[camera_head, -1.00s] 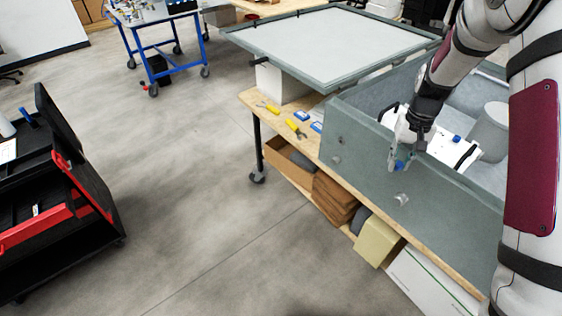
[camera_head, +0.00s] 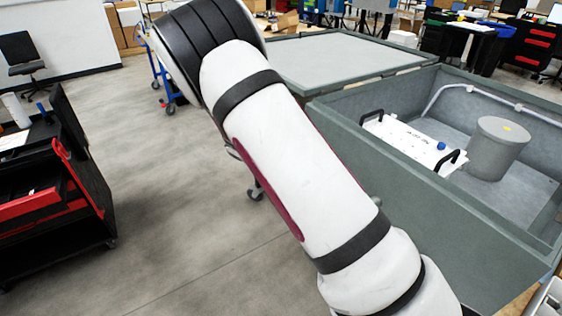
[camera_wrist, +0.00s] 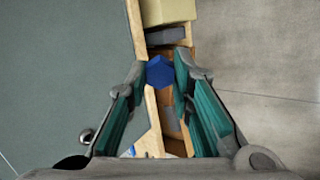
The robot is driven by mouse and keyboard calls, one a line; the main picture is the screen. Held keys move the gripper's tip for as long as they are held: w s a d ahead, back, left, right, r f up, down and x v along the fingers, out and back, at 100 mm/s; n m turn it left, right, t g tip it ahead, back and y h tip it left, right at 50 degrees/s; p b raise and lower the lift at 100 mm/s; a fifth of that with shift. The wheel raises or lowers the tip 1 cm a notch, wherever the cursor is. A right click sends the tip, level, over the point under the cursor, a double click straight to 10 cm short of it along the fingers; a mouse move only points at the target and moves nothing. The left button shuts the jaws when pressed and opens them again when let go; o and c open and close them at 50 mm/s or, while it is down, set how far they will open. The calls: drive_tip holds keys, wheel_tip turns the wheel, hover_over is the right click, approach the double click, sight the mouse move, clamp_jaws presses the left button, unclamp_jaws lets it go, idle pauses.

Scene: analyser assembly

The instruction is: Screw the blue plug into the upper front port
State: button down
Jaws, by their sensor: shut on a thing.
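The blue plug (camera_wrist: 160,72) has a hexagonal head and sits between the fingertips of my gripper (camera_wrist: 161,69) in the wrist view. The gripper is shut on it. The large grey-green enclosure (camera_head: 420,245) stands on the right in the head view, and its flat grey-green wall (camera_wrist: 55,60) fills the left of the wrist view. A silver round fitting (camera_wrist: 87,136) shows on that wall, left of the left finger. I cannot make out the upper front port.
Inside the enclosure are a white box (camera_head: 405,140) with black handles and a blue cap (camera_head: 441,146), and a grey cylinder (camera_head: 497,148). A black and red tool cart (camera_head: 75,195) stands at left. Open floor (camera_head: 185,230) lies between.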

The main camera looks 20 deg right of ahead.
drive_tip(key=w+d+r+n+t+h+b, duration=0.1)
drive_tip(key=w+n+t+h+b, duration=0.15)
drive_tip(key=w+h, duration=0.35)
drive_tip(key=w+d+r+n+t+h+b, duration=0.1)
drive_tip(key=w+d+t+h+b, duration=0.2)
drive_tip(key=w, duration=0.4)
drive_tip(key=w+d+n+b, duration=0.1)
drive_tip(key=d+n, duration=0.2)
drive_tip(key=n, duration=0.8)
drive_tip(key=d+n+g+h+b, duration=0.1)
drive_tip(key=d+n+b, duration=0.1)
drive_tip(key=n, duration=1)
drive_tip(key=shift+w+d, duration=0.35)
drive_tip(key=shift+d, duration=0.15)
drive_tip(key=shift+f, duration=0.1)
drive_tip(key=shift+x, duration=0.75)
idle(0.8)
